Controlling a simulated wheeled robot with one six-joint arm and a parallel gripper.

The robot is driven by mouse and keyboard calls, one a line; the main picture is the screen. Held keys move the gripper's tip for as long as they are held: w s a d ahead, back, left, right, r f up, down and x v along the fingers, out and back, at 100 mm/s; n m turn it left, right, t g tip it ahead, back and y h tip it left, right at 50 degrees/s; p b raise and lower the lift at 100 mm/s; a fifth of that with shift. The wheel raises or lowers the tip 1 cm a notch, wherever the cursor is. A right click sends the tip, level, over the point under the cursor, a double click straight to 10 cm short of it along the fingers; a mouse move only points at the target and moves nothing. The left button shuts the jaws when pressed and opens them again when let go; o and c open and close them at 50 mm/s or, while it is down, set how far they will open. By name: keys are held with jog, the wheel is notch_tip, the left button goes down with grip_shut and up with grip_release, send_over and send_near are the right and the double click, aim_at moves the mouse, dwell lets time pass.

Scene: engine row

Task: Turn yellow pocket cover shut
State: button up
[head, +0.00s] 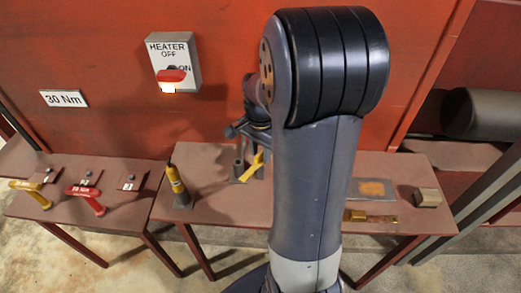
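A yellow flap-like piece (252,166) stands tilted beside a small grey upright block (239,167) on the middle table. It looks like the yellow pocket cover, but its pocket and hinge are too small to make out. My gripper (246,130) is just above the yellow piece, left of my arm. My arm hides part of it, and I cannot tell whether it touches the yellow piece or whether its fingers are apart.
A yellow-handled tool (177,185) stands left on the middle table (215,210). Yellow (30,193) and red (86,198) T-handled tools rest on the left table. A heater switch box (174,62) is on the red wall. A grey block (427,197) sits right of my arm.

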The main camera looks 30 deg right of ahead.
grip_shut()
dwell(0.3)
dwell(0.5)
jog(key=m, duration=0.5)
jog(key=shift+r+m+p, duration=0.1)
jog(key=shift+m+p, duration=0.2)
jog(key=shift+p, duration=0.05)
jog(key=m, duration=0.5)
jog(key=shift+m, duration=0.3)
grip_release()
